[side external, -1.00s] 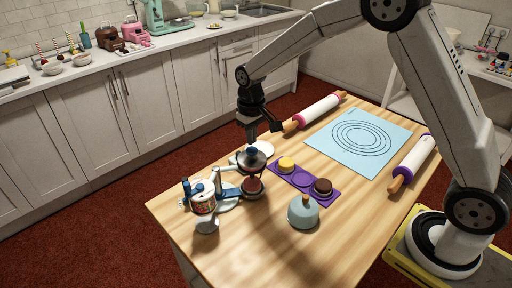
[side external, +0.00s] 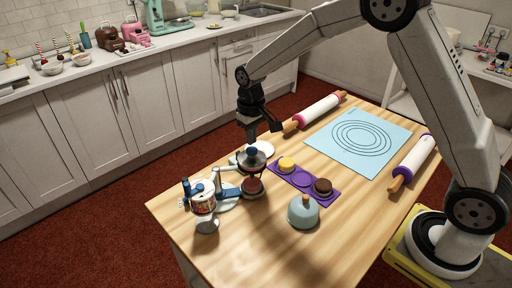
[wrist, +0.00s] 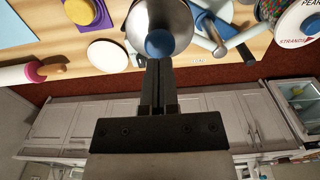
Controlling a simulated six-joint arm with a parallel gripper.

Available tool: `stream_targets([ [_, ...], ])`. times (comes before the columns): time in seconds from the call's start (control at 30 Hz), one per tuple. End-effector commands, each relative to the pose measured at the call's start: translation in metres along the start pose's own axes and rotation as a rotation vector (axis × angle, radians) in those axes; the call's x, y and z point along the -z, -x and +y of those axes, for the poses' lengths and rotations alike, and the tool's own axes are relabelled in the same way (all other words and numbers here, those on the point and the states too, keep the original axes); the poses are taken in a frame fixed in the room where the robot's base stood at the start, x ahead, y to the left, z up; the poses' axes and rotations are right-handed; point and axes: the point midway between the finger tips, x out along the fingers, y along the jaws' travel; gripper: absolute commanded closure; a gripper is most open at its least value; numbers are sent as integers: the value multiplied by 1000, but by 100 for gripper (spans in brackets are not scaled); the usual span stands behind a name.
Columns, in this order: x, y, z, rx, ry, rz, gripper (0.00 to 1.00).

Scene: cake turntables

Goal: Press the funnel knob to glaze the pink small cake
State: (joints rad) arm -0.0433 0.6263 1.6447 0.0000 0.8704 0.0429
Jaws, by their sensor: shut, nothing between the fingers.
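The funnel (side external: 255,162) has a dark bowl and a round blue knob (side external: 251,152), and stands at the near left part of the table. My gripper (side external: 251,138) is shut and empty, pointing down just behind and above the knob. In the wrist view my fingertips (wrist: 158,64) are together beside the blue knob (wrist: 160,43), which sits in the grey metal bowl (wrist: 150,15). I cannot tell whether they touch the knob.
A sprinkle dispenser (side external: 203,203) stands left of the funnel. A purple tray (side external: 303,179) holds a yellow cake (side external: 286,164) and a brown cake (side external: 323,186). A blue-grey domed pot (side external: 303,211), a white disc (side external: 262,149) and a pink-ended rolling pin (side external: 318,111) are near.

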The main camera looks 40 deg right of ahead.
Motion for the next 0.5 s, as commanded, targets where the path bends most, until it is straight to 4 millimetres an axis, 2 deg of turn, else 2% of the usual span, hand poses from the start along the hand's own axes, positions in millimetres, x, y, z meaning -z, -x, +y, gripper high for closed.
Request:
stream_targets([
  [0.5, 0, -14, 0, 0, 0, -1, 100],
])
